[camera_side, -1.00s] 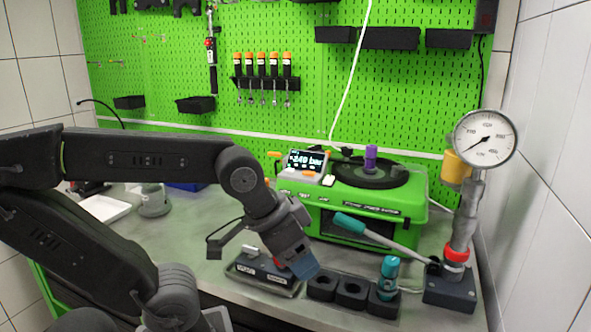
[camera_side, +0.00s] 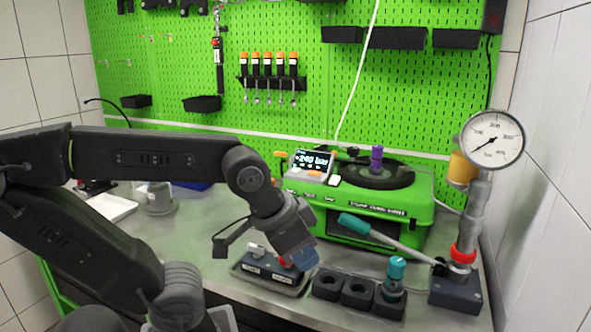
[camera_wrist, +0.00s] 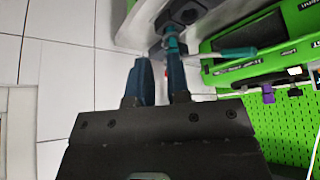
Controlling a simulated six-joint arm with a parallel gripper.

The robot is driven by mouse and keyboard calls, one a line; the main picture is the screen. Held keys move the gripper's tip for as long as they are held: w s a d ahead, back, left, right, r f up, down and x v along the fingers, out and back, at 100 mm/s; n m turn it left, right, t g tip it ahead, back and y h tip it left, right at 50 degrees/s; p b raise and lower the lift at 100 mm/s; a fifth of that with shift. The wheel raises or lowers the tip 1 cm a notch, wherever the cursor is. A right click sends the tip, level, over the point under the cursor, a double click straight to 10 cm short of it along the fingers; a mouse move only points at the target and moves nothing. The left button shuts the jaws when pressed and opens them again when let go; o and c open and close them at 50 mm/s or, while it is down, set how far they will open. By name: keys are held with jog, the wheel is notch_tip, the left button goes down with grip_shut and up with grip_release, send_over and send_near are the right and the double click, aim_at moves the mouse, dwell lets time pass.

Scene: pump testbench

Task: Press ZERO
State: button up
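A dark control box (camera_side: 254,272) with small white labels lies at the front of the bench, with a light knob or lever and a red part on top. I cannot read ZERO on any label. My gripper (camera_side: 306,262) is at the box's right end, its blue fingertips pointing down and hiding part of it. I cannot tell whether they touch it. In the wrist view the two blue fingers (camera_wrist: 161,72) stand a little apart with nothing between them. A lit display (camera_side: 313,160) sits on the green pump unit (camera_side: 330,222) behind, with small orange and white parts below it.
Black holders (camera_side: 357,291) stand right of the box, one with a teal-topped part (camera_side: 396,268). A teal-handled lever (camera_side: 375,230) slants toward the gauge stand (camera_side: 466,255). A round gauge (camera_side: 493,140) tops the stand. A white tray (camera_side: 108,208) is at left.

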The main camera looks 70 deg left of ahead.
grip_shut()
dwell(1.0)
